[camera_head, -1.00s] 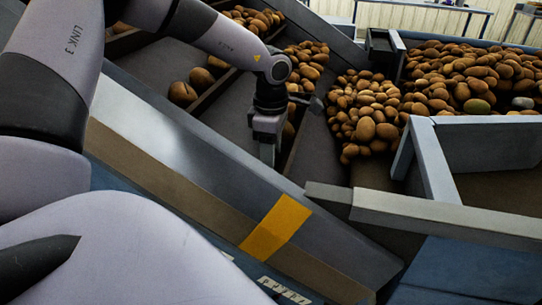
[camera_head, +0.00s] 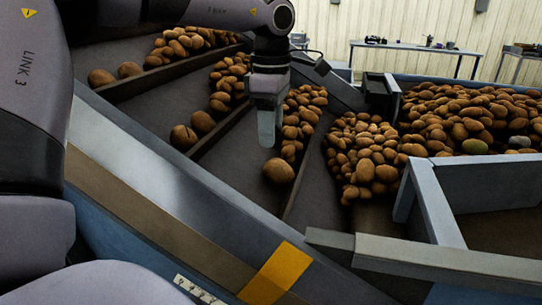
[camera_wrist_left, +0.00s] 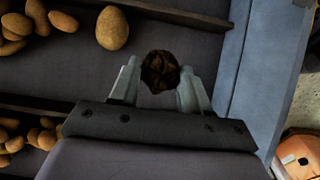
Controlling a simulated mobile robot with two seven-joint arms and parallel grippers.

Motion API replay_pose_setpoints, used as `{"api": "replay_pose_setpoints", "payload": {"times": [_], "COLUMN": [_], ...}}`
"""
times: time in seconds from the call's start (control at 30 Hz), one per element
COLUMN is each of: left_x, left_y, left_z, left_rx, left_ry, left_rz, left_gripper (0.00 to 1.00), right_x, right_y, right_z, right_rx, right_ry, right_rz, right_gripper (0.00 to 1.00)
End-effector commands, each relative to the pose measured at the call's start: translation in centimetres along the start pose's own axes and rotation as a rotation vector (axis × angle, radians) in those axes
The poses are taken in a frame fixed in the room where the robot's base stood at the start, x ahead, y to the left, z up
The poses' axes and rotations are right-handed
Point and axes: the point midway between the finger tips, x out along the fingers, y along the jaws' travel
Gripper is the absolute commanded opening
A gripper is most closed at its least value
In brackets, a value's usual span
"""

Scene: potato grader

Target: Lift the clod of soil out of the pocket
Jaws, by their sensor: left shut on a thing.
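My left gripper (camera_head: 268,140) reaches down over the dark sloping deck from above. In the left wrist view its two pale fingers are shut on a dark brown, rough, roundish clod of soil (camera_wrist_left: 160,72). The clod sits between the fingertips, with dark deck behind it. In the head view I cannot make out the clod; the fingers seem to hide it. A single potato (camera_head: 279,170) shows just below and right of the fingers in the head view. My right gripper is not in view.
Low dividers (camera_head: 215,128) split the deck into lanes with potatoes. A grey side wall with a yellow patch (camera_head: 278,272) runs along the near side. Potatoes are heaped in a bin (camera_head: 424,168) at the right. Bare deck (camera_wrist_left: 200,42) lies beside the clod.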

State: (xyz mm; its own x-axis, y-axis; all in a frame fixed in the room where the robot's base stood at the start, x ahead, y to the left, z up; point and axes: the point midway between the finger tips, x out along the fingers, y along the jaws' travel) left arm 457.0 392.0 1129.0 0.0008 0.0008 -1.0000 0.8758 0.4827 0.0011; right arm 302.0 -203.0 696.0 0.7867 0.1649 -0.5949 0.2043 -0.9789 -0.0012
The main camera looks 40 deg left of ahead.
Motion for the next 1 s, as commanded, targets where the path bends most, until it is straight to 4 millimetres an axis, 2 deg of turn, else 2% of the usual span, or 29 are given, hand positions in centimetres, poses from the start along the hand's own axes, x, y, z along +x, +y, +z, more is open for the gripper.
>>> {"api": "replay_pose_setpoints", "payload": {"times": [0.1, 0.37, 0.6, 0.7, 0.83, 1.0], "left_x": [-2.0, -5.0, -11.9, -14.2, -15.9, -16.3], "left_y": [0.0, 0.1, 0.2, 0.1, 0.0, -0.8], "left_z": [0.0, 0.1, 0.1, 0.1, 0.0, 0.0], "left_rx": [-0.001, 0.000, 0.000, 0.000, 0.001, 0.002], "left_ry": [-0.002, -0.001, 0.000, 0.000, -0.001, 0.000], "left_rz": [0.002, 0.003, 0.005, 0.003, 0.001, -0.001], "left_gripper": [0.16, 0.16, 0.16, 0.16, 0.16, 0.16], "right_x": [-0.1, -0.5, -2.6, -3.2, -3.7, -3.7], "right_y": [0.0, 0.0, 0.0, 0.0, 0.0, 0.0], "right_z": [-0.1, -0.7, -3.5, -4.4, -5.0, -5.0], "right_rx": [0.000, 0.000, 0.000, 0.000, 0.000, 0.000], "right_ry": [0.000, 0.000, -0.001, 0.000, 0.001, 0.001], "right_rz": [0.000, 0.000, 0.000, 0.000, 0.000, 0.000], "right_gripper": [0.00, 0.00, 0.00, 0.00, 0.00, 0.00]}}
